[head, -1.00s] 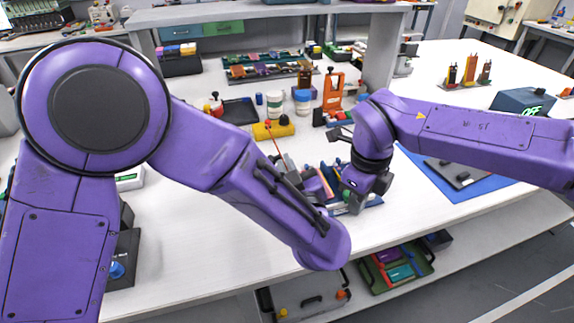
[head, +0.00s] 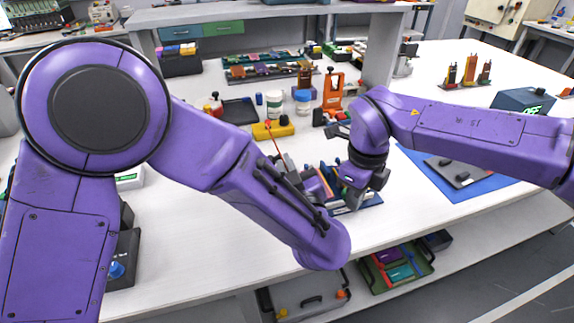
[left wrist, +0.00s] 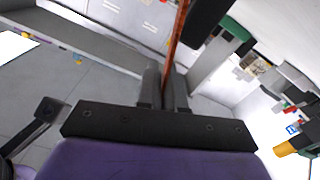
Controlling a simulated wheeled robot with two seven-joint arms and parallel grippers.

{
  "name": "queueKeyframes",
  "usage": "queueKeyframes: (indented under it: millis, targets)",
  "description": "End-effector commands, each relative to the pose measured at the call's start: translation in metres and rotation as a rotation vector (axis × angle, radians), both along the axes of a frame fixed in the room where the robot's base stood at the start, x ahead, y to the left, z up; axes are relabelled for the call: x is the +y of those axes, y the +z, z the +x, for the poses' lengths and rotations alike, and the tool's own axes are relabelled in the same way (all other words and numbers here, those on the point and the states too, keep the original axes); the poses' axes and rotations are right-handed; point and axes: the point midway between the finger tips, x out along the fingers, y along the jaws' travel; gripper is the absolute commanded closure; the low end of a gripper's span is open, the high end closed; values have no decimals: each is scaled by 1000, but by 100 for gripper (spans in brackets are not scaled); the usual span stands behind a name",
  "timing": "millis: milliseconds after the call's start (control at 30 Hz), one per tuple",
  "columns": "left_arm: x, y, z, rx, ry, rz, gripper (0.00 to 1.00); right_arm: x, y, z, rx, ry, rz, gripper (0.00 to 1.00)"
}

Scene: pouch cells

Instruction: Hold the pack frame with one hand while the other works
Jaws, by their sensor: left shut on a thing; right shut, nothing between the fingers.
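The pack frame (head: 372,200), a blue-edged holder with several upright coloured cells (head: 318,184), stands near the table's front edge in the head view. My left forearm and right gripper partly cover it. My left gripper (left wrist: 165,85) is shut on a thin orange-brown strip (left wrist: 178,40), which stands out beyond the fingers in the left wrist view. In the head view the strip (head: 273,138) shows as a thin reddish line above the left gripper, which is mostly hidden. My right gripper (head: 350,192) is shut and empty, close over the frame's right part; contact cannot be told.
A yellow block (head: 265,131), tubs (head: 274,104) and an orange stand (head: 333,90) stand behind the frame. A blue mat (head: 488,187) with a grey plate lies at right. White table between the frame and the mat is clear.

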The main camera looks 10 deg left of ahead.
Motion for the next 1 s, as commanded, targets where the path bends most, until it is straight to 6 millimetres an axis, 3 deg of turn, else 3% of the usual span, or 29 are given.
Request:
queueKeyframes:
  millis: [667, 1000]
  targets:
    - [-1, 0, 0, -1, -3, -1, 100, 10, 1, 15, -3, 3, 2, 100]
    - [-1, 0, 0, -1, -3, -1, 100, 5, 31, 9, -3, 2, 2, 100]
